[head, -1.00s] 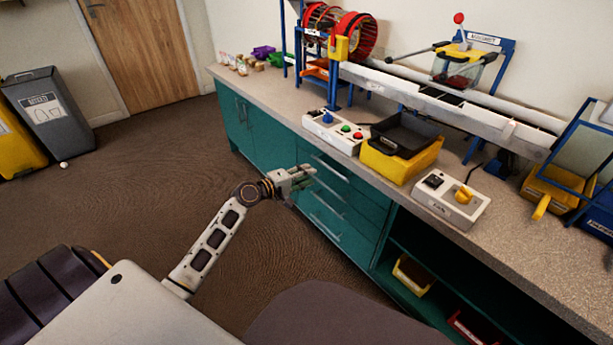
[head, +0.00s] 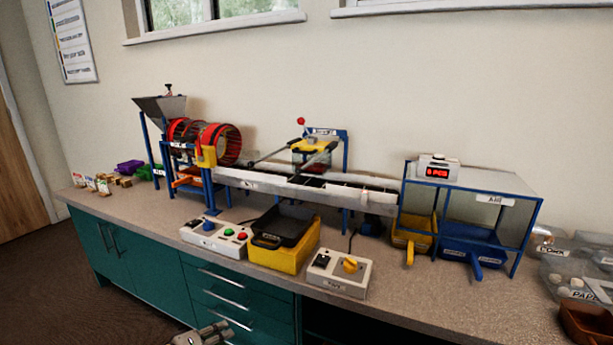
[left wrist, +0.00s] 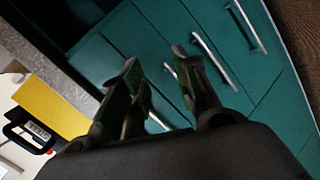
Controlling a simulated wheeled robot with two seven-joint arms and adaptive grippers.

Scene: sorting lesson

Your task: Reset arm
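My left gripper (head: 212,332) shows at the bottom edge of the head view, in front of the teal drawers (head: 225,300); most of its arm is out of frame. In the left wrist view my left gripper (left wrist: 155,58) has its two fingers apart, with nothing between them but the drawer fronts and bar handles behind. It appears clear of the cabinet. My right gripper is in neither current view.
The long bench (head: 395,313) carries a yellow bin with a black tray (head: 284,224), two control boxes (head: 215,236) (head: 338,274), a red drum sorter (head: 218,143) and a conveyor (head: 300,186). Clear bins (head: 580,262) stand at the right. Open floor (head: 45,290) lies at the left.

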